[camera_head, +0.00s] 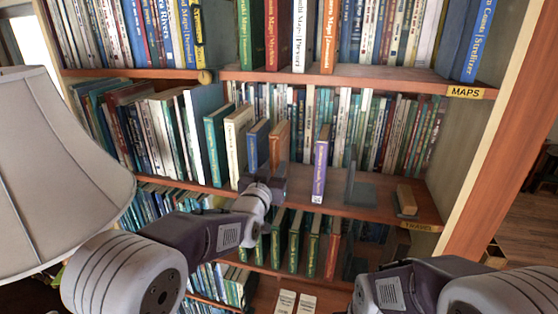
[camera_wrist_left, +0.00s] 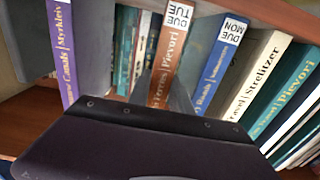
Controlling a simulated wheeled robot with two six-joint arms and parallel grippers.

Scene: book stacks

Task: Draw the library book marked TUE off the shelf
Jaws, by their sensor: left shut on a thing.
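The brown-orange book (camera_wrist_left: 170,62) has a DUE TUE label at one end of its spine in the left wrist view. In the head view the brown book (camera_head: 280,143) stands upright on the middle shelf, right of a blue book (camera_head: 258,145). My left gripper (camera_head: 277,180) is at the lower part of its spine, shut on it. In the left wrist view the grey fingers lie along both sides of the book, and the dark gripper body hides its lower part. The blue book (camera_wrist_left: 218,65) beside it has a DUE MON label. My right gripper is out of view.
A purple book (camera_head: 320,165) stands alone to the right, near the shelf's front edge. A grey bookend (camera_head: 352,185) and a small tan block (camera_head: 406,200) are further right on the shelf (camera_head: 385,208). A cream book (camera_head: 238,145) stands left of the blue one. A lampshade (camera_head: 60,170) fills the left.

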